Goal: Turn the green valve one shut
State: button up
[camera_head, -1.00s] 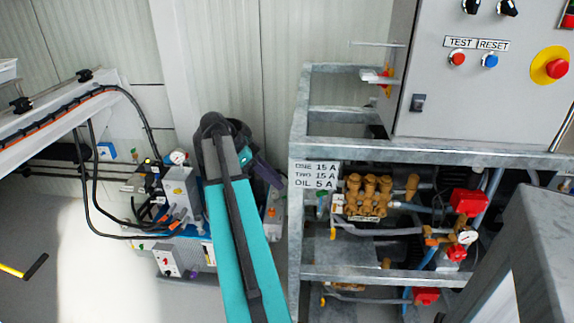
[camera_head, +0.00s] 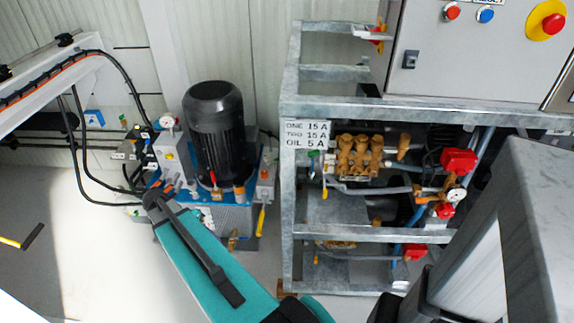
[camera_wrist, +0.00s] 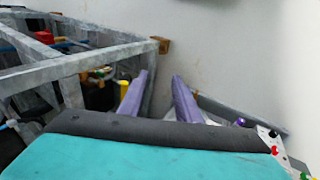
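A small green handle (camera_head: 312,156), which may be the green valve one, shows below the ONE/TWO/OIL label on the metal pump frame in the head view. A yellow handle (camera_head: 324,188) hangs just below it. In the wrist view, a yellow part (camera_wrist: 124,88) shows behind the left finger, inside the frame; I cannot tell which handle it is. My gripper (camera_wrist: 160,75) has two purple fingers, spread apart with nothing between them. It is beside the frame's corner. In the head view I cannot make out its fingers.
The galvanised frame (camera_head: 290,215) holds brass pumps (camera_head: 358,156) and red valve parts (camera_head: 458,161). A grey control box (camera_head: 460,65) sits above. A black motor (camera_head: 215,135) on a blue unit stands left. Pale wall and floor show right of the frame in the wrist view.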

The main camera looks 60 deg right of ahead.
jog(key=s+a+f+n+y, duration=0.15)
jog(key=a+f+n, duration=0.25)
jog(key=a+f, duration=0.4)
jog(key=s+a+f+n, duration=0.3)
jog(key=a+f, duration=0.3)
jog(key=a, duration=0.3)
jog(key=s+a+f+n+y, duration=0.1)
jog(key=s+a+f+n, duration=0.5)
jog(key=s+a+f, duration=0.3)
jog(key=s+a, duration=0.2)
jog(key=a, duration=0.1)
jog(key=shift+y, duration=0.25)
